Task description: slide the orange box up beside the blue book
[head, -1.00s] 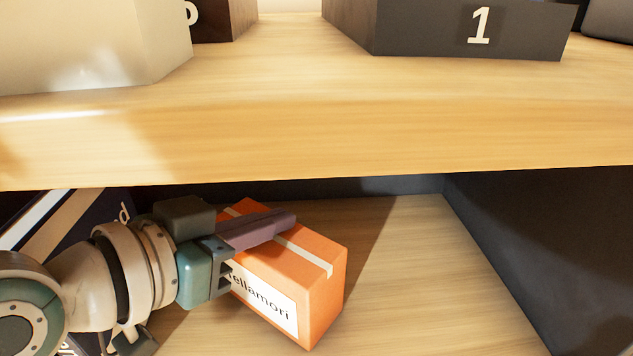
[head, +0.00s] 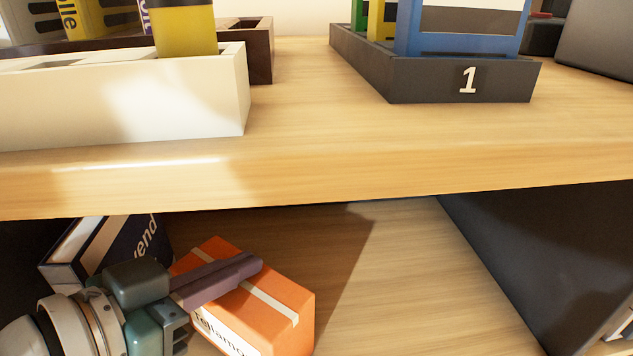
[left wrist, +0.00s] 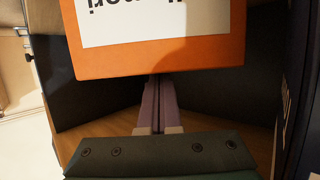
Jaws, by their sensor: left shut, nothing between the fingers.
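The orange box (head: 283,302), with a pale tape strip and a white label, lies on the lower shelf in the head view. It also fills the top of the left wrist view (left wrist: 215,58), its label upside down. The blue book (head: 140,245) leans left of it, with pale stripes and white lettering; I cannot tell whether they touch. My left gripper (head: 252,262) is shut and empty, its fingers lying across the top of the box from the left. In the left wrist view the box hides the fingertips. My right gripper is not in view.
The thick upper shelf board (head: 300,180) overhangs the lower space. On it stand a white holder (head: 120,105) and a dark holder marked 1 (head: 450,82), both with books. A dark side wall (head: 560,250) closes the right. The lower shelf (head: 400,290) right of the box is bare.

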